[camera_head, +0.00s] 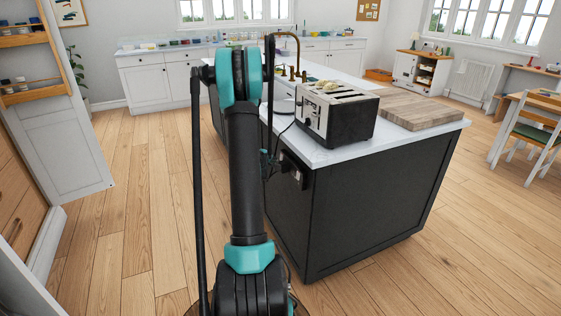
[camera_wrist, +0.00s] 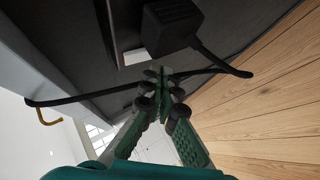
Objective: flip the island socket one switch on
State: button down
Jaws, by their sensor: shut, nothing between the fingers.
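The dark kitchen island (camera_head: 375,205) stands right of my arm. The socket (camera_head: 298,176) is on its side panel below the worktop, partly hidden by black plugs. In the wrist view a small pale part of the socket plate (camera_wrist: 134,57) shows beside a large black plug (camera_wrist: 170,25) with a cord. My gripper (camera_wrist: 160,76) is shut and empty, its green fingers together and their tips close below the plug and plate. I cannot tell whether the tips touch. The switch itself is not discernible.
A toaster (camera_head: 337,110) and a wooden board (camera_head: 418,108) stand on the island's white worktop (camera_head: 400,135). Black cords (camera_wrist: 85,96) cross the wrist view near my fingers. Shelves (camera_head: 35,60) stand at the left. Wooden floor (camera_head: 140,195) is clear between them and the island.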

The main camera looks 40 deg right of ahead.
jog(key=shift+d, duration=0.15)
dwell(0.7)
jog(key=shift+s+d, duration=0.1)
jog(key=shift+d, duration=0.2)
jog(key=shift+d, duration=0.25)
dwell(0.6)
jog(key=shift+a, duration=0.1)
jog(key=shift+a, duration=0.6)
jog(key=a, duration=0.1)
jog(key=w+a, duration=0.1)
jog(key=a, duration=0.2)
jog(key=shift+w+a+r, duration=0.2)
jog(key=shift+a+r, duration=0.15)
jog(key=shift+a, duration=0.05)
dwell(0.7)
